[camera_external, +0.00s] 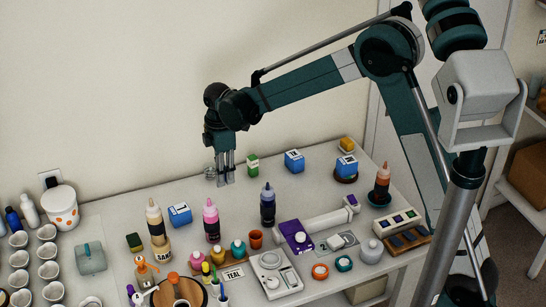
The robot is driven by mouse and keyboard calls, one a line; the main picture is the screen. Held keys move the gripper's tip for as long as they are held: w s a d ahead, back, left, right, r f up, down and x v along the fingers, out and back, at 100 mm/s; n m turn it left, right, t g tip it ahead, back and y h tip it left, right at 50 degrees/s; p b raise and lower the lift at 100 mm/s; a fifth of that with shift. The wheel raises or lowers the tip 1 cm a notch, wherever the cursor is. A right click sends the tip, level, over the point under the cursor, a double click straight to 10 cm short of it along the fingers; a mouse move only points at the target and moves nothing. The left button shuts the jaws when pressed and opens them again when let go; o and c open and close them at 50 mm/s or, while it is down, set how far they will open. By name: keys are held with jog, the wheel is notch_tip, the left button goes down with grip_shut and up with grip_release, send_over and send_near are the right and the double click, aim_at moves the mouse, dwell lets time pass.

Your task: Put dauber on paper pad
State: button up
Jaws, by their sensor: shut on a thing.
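My gripper (225,181) is above the back of the table, left of a small green box, with its fingers pointing down. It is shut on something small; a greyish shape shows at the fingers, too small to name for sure. I cannot tell whether it is the dauber. I cannot tell for sure whether this is the paper pad.
Blue boxes (294,161) and a green box (253,165) stand at the back. White cups (47,251) crowd the left. The table under my gripper looks clear.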

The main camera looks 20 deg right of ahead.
notch_tip(320, 180, up, 4)
jog(key=shift+r, duration=0.15)
jog(key=s+d, duration=0.2)
jog(key=d, duration=0.1)
jog(key=s+d+r, duration=0.1)
jog(key=s+d, duration=0.2)
jog(key=d, duration=0.1)
jog(key=s+d+r+b, duration=0.1)
jog(key=s+d, duration=0.2)
jog(key=d, duration=0.1)
jog(key=shift+d, duration=0.2)
jog(key=s+d+f+b, duration=0.2)
jog(key=s+d, duration=1.5)
jog(key=s, duration=0.3)
jog(key=shift+m, duration=0.3)
jog(key=shift+a+f, duration=0.2)
jog(key=shift+f, duration=2.35)
jog(key=shift+f, duration=0.1)
jog(key=shift+f, duration=2.8)
